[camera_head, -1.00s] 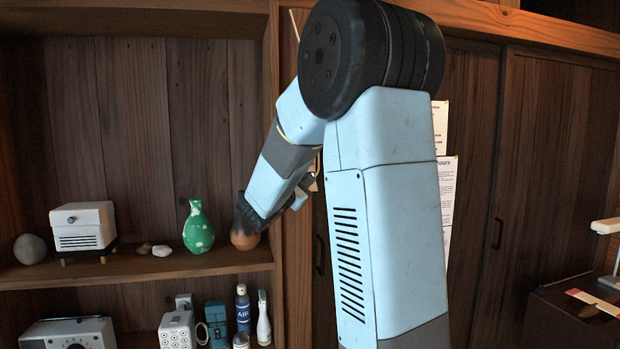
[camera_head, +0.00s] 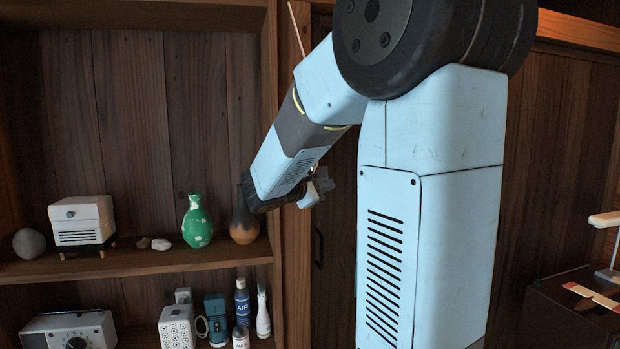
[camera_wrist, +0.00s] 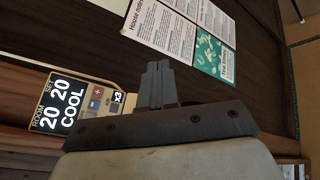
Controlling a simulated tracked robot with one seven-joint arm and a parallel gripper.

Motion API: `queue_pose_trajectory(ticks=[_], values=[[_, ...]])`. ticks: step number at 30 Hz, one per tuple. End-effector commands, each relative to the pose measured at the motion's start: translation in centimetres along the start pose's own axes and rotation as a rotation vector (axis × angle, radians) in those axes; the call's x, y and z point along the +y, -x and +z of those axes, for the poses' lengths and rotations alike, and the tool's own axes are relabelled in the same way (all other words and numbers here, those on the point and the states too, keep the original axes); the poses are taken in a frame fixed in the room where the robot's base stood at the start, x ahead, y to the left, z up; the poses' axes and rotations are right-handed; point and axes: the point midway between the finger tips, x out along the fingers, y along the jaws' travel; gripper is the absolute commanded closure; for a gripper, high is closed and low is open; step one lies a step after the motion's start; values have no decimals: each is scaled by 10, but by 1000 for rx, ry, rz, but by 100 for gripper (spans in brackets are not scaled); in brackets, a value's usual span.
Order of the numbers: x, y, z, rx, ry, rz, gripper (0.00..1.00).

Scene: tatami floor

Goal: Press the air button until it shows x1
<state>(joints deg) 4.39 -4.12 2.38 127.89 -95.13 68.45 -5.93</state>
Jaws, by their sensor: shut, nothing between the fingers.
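A wall control panel (camera_wrist: 62,105) lies at the left of the wrist view, turned sideways. Its dark display reads ROOM 20, SET 20 and COOL. Small lettering near these is too blurred to read. My gripper (camera_wrist: 158,68) is shut and empty, to the right of the x3 patch in the picture. Its dark body hides part of the panel's lower edge. I cannot tell its distance from the panel. In the head view the panel is not visible.
In the head view, a brown vase (camera_head: 244,226) and a green vase (camera_head: 197,222) stand on the shelf left of my arm.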

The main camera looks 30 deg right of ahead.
Motion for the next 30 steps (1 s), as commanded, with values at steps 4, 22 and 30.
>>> queue_pose_trajectory(ticks=[4, 22, 30], values=[[-48, 28, 28, 75, -188, -208, 100], [-182, 197, 43, 488, -960, -1003, 100], [-190, 248, 43, 616, -1156, -1214, 100]])
